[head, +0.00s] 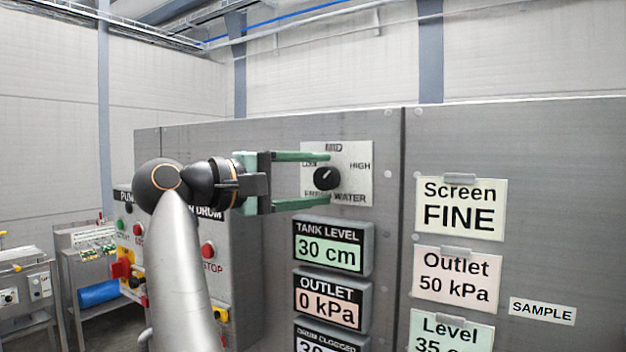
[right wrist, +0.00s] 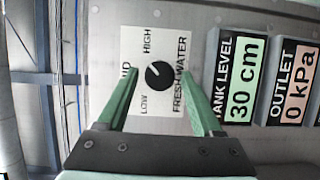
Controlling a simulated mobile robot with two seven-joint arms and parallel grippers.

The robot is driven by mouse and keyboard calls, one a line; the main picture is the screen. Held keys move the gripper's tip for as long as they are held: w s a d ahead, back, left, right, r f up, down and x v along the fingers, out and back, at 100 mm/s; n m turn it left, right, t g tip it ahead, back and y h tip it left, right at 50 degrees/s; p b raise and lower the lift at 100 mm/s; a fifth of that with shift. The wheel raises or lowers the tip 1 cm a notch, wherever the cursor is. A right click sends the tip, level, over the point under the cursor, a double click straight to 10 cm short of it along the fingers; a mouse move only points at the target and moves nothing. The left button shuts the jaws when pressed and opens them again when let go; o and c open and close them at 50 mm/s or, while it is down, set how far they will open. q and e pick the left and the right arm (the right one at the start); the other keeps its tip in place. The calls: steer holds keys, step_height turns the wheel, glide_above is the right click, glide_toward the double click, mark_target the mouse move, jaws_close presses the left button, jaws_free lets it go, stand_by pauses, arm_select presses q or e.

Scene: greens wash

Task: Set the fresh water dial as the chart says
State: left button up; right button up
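The fresh water dial is a black round knob (head: 326,178) on a white plate (head: 358,160) marked LOW, MID and HIGH. Its white mark points up and right in the head view, between MID and HIGH. My right gripper (head: 328,180) is open, its green fingers above and below the knob, with gaps at both sides. In the right wrist view the knob (right wrist: 159,75) sits between the open fingertips (right wrist: 159,73), apparently untouched. Chart cards read Screen FINE (head: 460,207), Outlet 50 kPa (head: 456,277) and Level 35 (head: 450,330), cut off below. No fresh water card shows. My left gripper is out of view.
Below the dial, displays read tank level 30 cm (head: 332,246) and outlet 0 kPa (head: 331,300). They stand out from the grey panel. A SAMPLE label (head: 542,311) is at right. A red stop button (head: 208,251) and a blue cylinder (head: 98,293) are at left.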

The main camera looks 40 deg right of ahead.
steer(key=shift+o, duration=0.4)
steer(key=shift+w+a, duration=0.1)
steer(key=shift+a, duration=0.25)
steer(key=w+a+b, duration=0.1)
steer(key=a, duration=1)
steer(key=shift+a, duration=0.4)
steer(key=shift+w, duration=0.15)
